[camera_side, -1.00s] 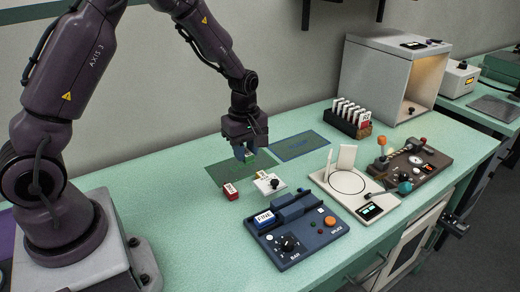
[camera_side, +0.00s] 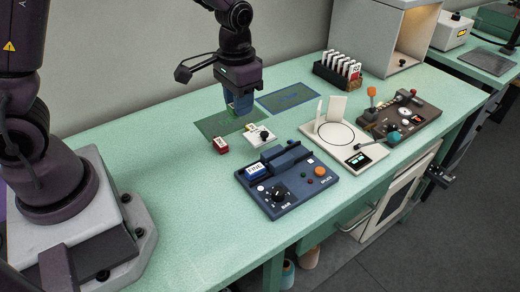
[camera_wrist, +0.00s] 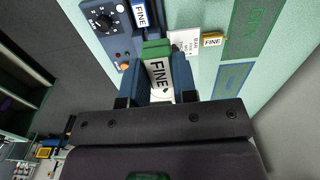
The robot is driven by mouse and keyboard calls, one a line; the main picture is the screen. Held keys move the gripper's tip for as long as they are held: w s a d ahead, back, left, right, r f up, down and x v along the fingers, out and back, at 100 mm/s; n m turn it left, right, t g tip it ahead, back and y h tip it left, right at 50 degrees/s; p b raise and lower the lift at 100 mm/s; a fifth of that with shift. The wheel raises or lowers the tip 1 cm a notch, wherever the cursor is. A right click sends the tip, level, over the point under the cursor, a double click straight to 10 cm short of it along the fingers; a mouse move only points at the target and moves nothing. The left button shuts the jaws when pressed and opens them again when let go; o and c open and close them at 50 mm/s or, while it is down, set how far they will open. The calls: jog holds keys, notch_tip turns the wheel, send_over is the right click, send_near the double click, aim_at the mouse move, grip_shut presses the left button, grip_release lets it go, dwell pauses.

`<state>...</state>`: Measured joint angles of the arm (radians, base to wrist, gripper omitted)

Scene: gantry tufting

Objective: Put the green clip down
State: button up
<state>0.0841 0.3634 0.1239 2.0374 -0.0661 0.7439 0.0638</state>
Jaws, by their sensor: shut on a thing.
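My gripper (camera_side: 240,106) is shut on the green clip, just above the green mat (camera_side: 208,124) in the side view. The clip is mostly hidden by the fingers there. In the wrist view, the green clip (camera_wrist: 157,72) has a white face marked FINE and a green end, and sits between the two blue fingers of my gripper (camera_wrist: 159,85). I cannot tell from the side view whether the clip touches the mat.
A blue-outlined mat (camera_side: 287,97) lies empty to the right. A navy control box (camera_side: 285,182), a white device (camera_side: 345,150) and a card rack (camera_side: 340,72) stand nearby.

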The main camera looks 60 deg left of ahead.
jog(key=w+a+f+n, duration=0.1)
jog(key=a+f+n, duration=0.1)
jog(key=n, duration=0.7)
jog(key=a+f+n, duration=0.3)
jog(key=a+n, duration=0.2)
jog(key=n, duration=0.3)
jog(key=shift+w+a+n, duration=0.3)
jog(key=shift+w+n, duration=0.05)
jog(key=shift+n, duration=0.05)
jog(key=shift+f, duration=0.1)
jog(key=w+f, duration=0.1)
jog(key=w, duration=0.2)
jog(key=w+a+f, duration=0.1)
jog(key=w+f, duration=0.1)
jog(key=w, duration=0.1)
jog(key=w+a+f, duration=0.1)
jog(key=w, duration=0.2)
jog(key=shift+f, duration=0.15)
jog(key=w+f, duration=0.2)
jog(key=w+a+f, duration=0.1)
jog(key=w+f, duration=0.1)
jog(key=shift+f, duration=0.4)
jog(key=shift+w+f, duration=0.15)
jog(key=shift+f, duration=0.75)
jog(key=shift+w+f, duration=0.15)
jog(key=shift+f, duration=0.7)
jog(key=shift+f, duration=0.1)
